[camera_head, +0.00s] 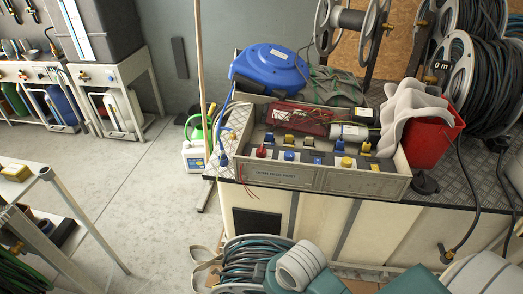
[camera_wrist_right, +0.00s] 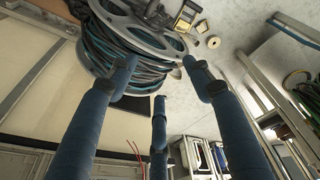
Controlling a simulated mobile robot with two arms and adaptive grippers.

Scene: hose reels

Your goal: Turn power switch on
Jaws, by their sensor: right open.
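A grey box-like panel (camera_head: 285,176) with a printed label on its front sits at the front edge of the metal-topped bench. Red (camera_head: 261,150), blue (camera_head: 289,156) and yellow (camera_head: 346,162) knobs or switches stand on it. I cannot tell which one is the power switch, or its position. My right gripper (camera_wrist_right: 160,85) shows in the right wrist view with its blue fingers spread and nothing between them. It is apart from the panel's controls. My left gripper is not in view.
A hose reel (camera_wrist_right: 130,45) is beyond the right fingers. On the bench are a blue reel case (camera_head: 270,66), a red bin (camera_head: 430,138) and large hose reels (camera_head: 480,80). A coiled hose (camera_head: 240,262) lies low before the bench.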

